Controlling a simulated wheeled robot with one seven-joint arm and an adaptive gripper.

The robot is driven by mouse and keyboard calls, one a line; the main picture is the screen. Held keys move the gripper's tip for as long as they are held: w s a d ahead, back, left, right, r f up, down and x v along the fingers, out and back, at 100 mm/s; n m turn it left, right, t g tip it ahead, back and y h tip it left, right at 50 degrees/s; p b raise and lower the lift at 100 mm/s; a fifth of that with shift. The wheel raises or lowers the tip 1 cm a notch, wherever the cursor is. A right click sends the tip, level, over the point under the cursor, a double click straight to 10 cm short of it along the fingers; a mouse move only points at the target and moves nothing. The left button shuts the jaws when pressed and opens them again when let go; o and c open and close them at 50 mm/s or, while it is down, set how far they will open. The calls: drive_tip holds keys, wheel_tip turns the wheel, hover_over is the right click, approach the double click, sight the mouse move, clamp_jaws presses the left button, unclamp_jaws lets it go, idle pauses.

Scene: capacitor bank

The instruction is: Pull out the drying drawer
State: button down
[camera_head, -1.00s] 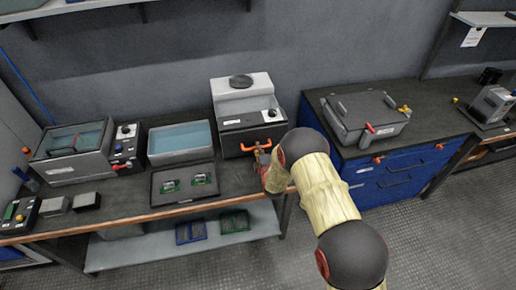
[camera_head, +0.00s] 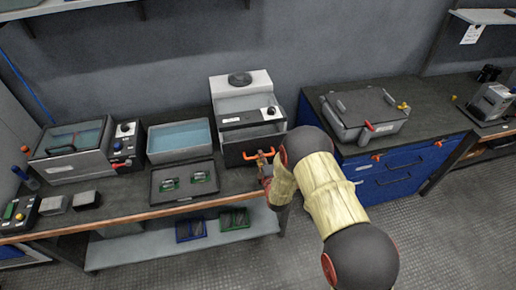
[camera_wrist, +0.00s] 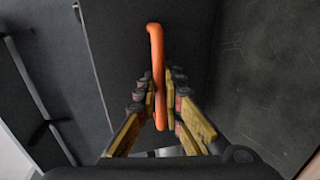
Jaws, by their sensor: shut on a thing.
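The drying drawer (camera_head: 240,152) is the dark front low on the grey and white unit (camera_head: 240,90) at the middle of the bench. It stands out a little from the unit's body. Its orange handle (camera_head: 248,156) also shows in the wrist view (camera_wrist: 157,50), upright between my fingers. My gripper (camera_head: 264,160) is shut on the handle, with yellow finger pads on both sides in the wrist view (camera_wrist: 161,100). My forearm hides the right side of the drawer's surroundings. The inside of the drawer cannot be seen.
A black tray (camera_head: 156,196) with two green boards lies left of the drawer. A blue-filled basin (camera_head: 180,138) stands behind it. A blue cabinet (camera_head: 405,180) with a grey lidded box (camera_head: 365,115) is at right. Floor in front is clear.

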drive_tip(key=f+v, duration=0.3)
drive_tip(key=v, duration=1.1)
drive_tip(key=shift+s+d, duration=0.15)
drive_tip(key=shift+s, duration=0.15)
drive_tip(key=c, duration=2)
unclamp_jaws()
drive_tip(key=shift+o, duration=0.2)
drive_tip(key=v, duration=1.2)
drive_tip(key=shift+w, duration=0.1)
